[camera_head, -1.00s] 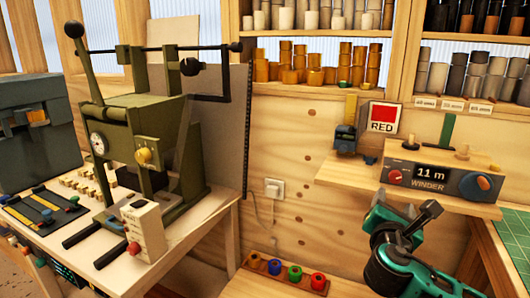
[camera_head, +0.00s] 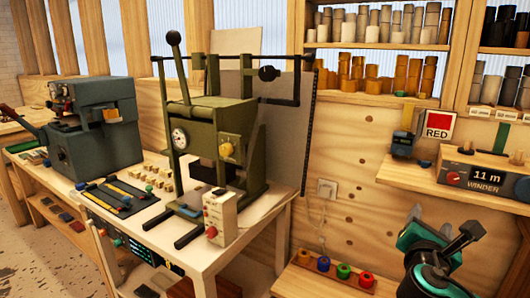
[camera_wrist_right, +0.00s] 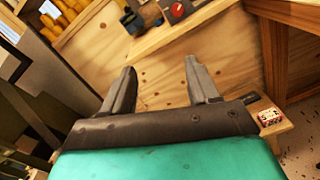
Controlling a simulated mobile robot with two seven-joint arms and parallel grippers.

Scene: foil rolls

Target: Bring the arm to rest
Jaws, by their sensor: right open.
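My right gripper (camera_head: 468,238) is at the lower right of the head view, a dark jaw on a teal arm. In the right wrist view its two grey fingers (camera_wrist_right: 160,85) stand wide apart with nothing between them. Behind the fingers is the bare wooden wall panel. The gripper is in the air, below the winder shelf in the head view, and touches nothing that I can see. My left gripper does not show.
A green press (camera_head: 215,140) stands on a pale workbench (camera_head: 250,235) at the left. A winder (camera_head: 485,180) sits on a wall shelf (camera_head: 430,187) above my right arm. A low rack with coloured rings (camera_head: 330,273) lies left of the arm. Foil rolls (camera_head: 375,75) fill the shelves behind.

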